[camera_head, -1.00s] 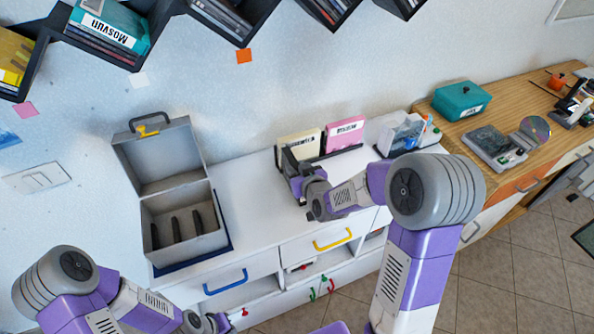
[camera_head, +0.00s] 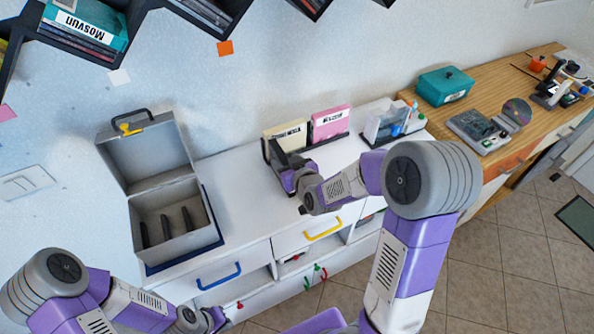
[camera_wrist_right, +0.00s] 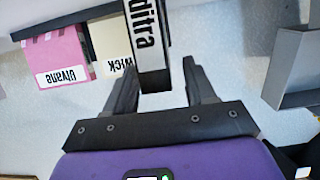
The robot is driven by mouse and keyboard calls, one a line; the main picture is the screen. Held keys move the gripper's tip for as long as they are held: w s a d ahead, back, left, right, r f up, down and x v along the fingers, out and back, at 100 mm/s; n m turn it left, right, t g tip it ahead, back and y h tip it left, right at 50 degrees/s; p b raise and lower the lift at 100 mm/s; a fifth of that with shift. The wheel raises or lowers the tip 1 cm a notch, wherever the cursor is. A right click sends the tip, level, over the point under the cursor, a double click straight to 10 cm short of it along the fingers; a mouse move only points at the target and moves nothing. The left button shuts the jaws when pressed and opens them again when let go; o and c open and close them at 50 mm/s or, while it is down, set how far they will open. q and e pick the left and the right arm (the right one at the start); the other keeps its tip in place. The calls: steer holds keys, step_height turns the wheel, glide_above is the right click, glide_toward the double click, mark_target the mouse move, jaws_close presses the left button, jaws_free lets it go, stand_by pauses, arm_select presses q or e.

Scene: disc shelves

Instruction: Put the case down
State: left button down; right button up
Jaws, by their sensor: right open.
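The case (camera_wrist_right: 152,45) shows in the right wrist view as a dark, narrow spine with a white label reading "ditra". It stands between the two fingers of my right gripper (camera_wrist_right: 157,80), which is open, with a gap on each side of the case. In the head view my right gripper (camera_head: 279,160) is at the white counter, in front of a cream case (camera_head: 285,135) and beside a pink case (camera_head: 330,122); the dark case is hard to make out there.
The cream and pink cases stand in a dark holder (camera_head: 343,141). An open grey box (camera_head: 190,245) with dark dividers stands to the left on the white counter (camera_head: 237,205). A clear bin (camera_head: 380,127) is to the right. Disc shelves (camera_head: 133,18) hang above.

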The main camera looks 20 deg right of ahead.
steer(key=v, duration=0.4)
steer(key=shift+r, duration=0.2)
steer(key=b+v, duration=0.6)
steer(key=shift+s+f, duration=0.1)
steer(key=shift+s, duration=0.05)
stand_by(0.3)
